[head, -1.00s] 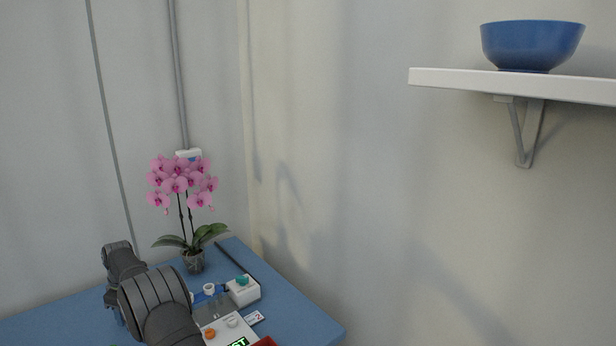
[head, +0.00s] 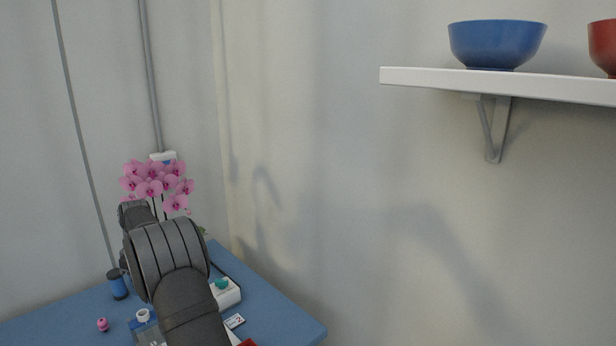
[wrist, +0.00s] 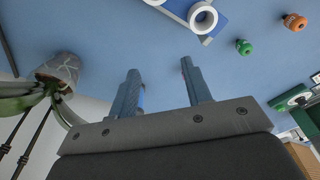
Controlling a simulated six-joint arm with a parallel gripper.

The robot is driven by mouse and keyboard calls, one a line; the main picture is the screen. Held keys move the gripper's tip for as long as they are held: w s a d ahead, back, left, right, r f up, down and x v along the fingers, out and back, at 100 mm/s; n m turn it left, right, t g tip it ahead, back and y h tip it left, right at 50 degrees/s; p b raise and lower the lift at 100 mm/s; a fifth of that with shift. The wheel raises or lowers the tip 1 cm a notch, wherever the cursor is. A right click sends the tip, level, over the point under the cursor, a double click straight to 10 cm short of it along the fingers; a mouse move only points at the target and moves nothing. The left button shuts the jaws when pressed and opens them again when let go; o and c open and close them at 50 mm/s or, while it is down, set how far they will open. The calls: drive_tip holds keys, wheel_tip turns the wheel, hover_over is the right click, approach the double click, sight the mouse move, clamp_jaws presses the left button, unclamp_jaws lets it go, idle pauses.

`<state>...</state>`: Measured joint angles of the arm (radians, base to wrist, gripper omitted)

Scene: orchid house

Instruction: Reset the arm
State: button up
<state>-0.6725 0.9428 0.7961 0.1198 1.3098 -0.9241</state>
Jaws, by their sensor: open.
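My gripper (wrist: 163,82) shows in the wrist view with its two dark fingers apart and bare table between them. It is above the blue table (wrist: 110,30). In the head view my arm covers the gripper. The pink orchid (head: 150,186) stands at the back of the table in the head view, with its pot hidden behind my arm. In the wrist view its clear pot (wrist: 60,69) is left of the fingers, apart from them.
A white ring (wrist: 202,17), a green piece (wrist: 243,47) and an orange piece (wrist: 294,22) are on the table. A shelf (head: 430,77) holds a blue bowl (head: 497,45) and red bowl (head: 604,45).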

drive_tip(key=d+r, duration=0.4)
drive_tip(key=d, duration=0.5)
drive_tip(key=d+r, duration=0.4)
drive_tip(key=d, duration=0.6)
drive_tip(key=a+f, duration=0.2)
drive_tip(key=a, duration=0.1)
drive_tip(key=s+a+f, duration=0.1)
drive_tip(key=a+f, duration=0.1)
drive_tip(key=a, duration=0.2)
drive_tip(key=a+f, duration=0.2)
drive_tip(key=a, duration=0.1)
drive_tip(key=shift+s+a+f, duration=0.15)
drive_tip(key=shift+s+a, duration=0.05)
drive_tip(key=shift+a, duration=0.15)
drive_tip(key=shift+d, duration=0.15)
drive_tip(key=w+d+r, duration=0.1)
drive_tip(key=d+r, duration=0.5)
drive_tip(key=d, duration=0.3)
drive_tip(key=w+a+f, duration=0.1)
drive_tip(key=a+f, duration=0.1)
drive_tip(key=a, duration=0.5)
drive_tip(key=shift+f, duration=0.4)
drive_tip(key=shift+d, duration=0.1)
